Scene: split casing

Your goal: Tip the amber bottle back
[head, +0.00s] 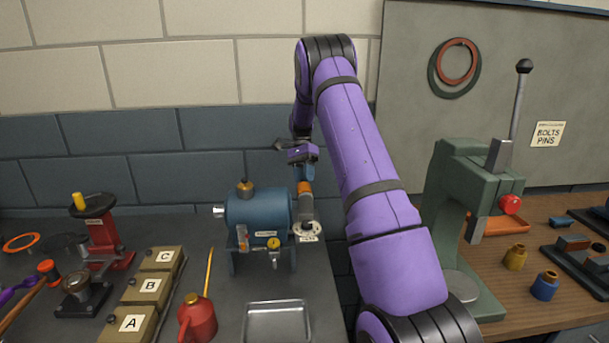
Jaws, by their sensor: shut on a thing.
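A small amber-orange piece, which looks like the amber bottle (304,187), shows at the right end of the blue casing (258,208), above a grey fitting. My gripper (305,178) reaches down to it from above and is shut on it. The fingers hide its upper part, and its exact tilt is too small to tell.
A white-tagged handwheel (308,231) is just below the fitting. A red oil can (197,318) and a metal tray (278,320) stand in front. Lettered blocks (149,286) are at left. A green press (462,200) stands right of my arm.

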